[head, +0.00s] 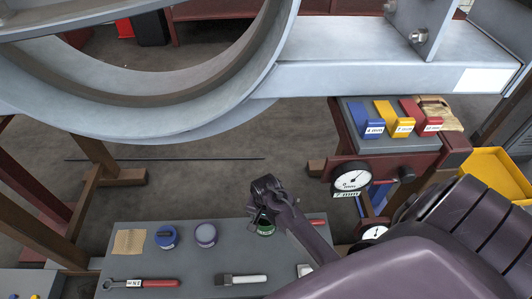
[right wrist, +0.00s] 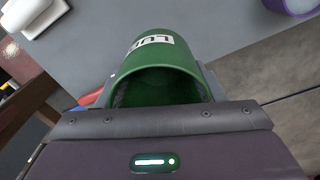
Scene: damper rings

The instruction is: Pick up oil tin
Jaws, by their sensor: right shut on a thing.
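The oil tin is a small green tin (head: 265,230) with a white label, at the back part of the grey bench top in the head view. My right gripper (head: 264,212) comes down over it from above and is shut on it, hiding its upper part. In the right wrist view the green tin (right wrist: 165,75) sits between the jaws, with part of a white label showing. I cannot tell whether its base touches the bench. My left gripper is not in view.
A dial gauge (head: 351,178) stands to the right. A large steel ring (head: 150,118) hangs beyond.

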